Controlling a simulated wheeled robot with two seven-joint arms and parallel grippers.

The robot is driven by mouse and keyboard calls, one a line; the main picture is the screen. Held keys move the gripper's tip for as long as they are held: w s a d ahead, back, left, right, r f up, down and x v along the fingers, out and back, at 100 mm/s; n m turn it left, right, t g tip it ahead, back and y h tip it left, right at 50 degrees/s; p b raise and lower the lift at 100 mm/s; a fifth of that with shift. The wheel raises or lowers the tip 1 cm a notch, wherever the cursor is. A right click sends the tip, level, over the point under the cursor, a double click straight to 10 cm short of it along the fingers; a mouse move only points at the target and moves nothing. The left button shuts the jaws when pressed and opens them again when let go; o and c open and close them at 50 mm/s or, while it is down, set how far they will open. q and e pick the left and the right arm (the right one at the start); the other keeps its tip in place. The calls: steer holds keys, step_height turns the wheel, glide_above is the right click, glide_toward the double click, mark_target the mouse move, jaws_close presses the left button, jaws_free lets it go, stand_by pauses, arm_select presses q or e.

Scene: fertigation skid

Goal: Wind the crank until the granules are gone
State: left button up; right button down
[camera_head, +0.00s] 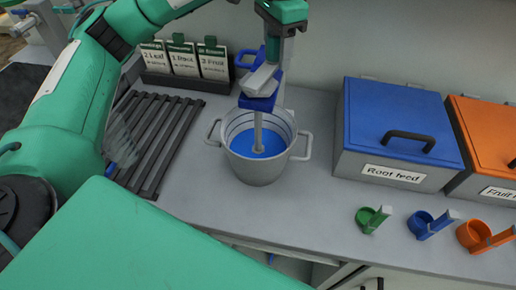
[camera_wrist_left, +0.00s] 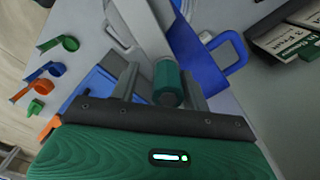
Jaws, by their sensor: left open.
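A grey pot (camera_head: 245,172) with two side handles stands on the bench, with blue liquid (camera_head: 248,145) inside. I cannot make out granules in it. A blue mixer head (camera_head: 257,102) sits above the pot, its grey shaft (camera_head: 258,130) reaching down into the liquid. It also shows in the left wrist view (camera_wrist_left: 198,62), with the grey crank arm (camera_wrist_left: 140,25) and its green cylindrical knob (camera_wrist_left: 167,82). My left gripper (camera_head: 273,52) is open over the crank; in the wrist view its fingers (camera_wrist_left: 160,88) stand either side of the knob. Contact cannot be told. My right gripper is not in view.
A blue box (camera_head: 378,120) labelled "Root feed" and an orange box (camera_head: 485,135) stand right of the pot. Green (camera_head: 372,218), blue (camera_head: 425,224) and orange (camera_head: 478,236) scoops lie in front. A dark slatted rack (camera_head: 160,135) and labelled cards (camera_head: 183,60) are left of the pot.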

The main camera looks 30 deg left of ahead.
arm_select(q)
steer(key=shift+f, duration=0.15)
steer(key=shift+w+a+r+p, duration=0.15)
steer(key=shift+w+r+p, duration=0.15)
steer(key=shift+r+p, duration=0.4)
steer(key=shift+s+r+p, duration=0.15)
steer(key=shift+r+p, duration=1.95)
steer(key=shift+r, duration=0.8)
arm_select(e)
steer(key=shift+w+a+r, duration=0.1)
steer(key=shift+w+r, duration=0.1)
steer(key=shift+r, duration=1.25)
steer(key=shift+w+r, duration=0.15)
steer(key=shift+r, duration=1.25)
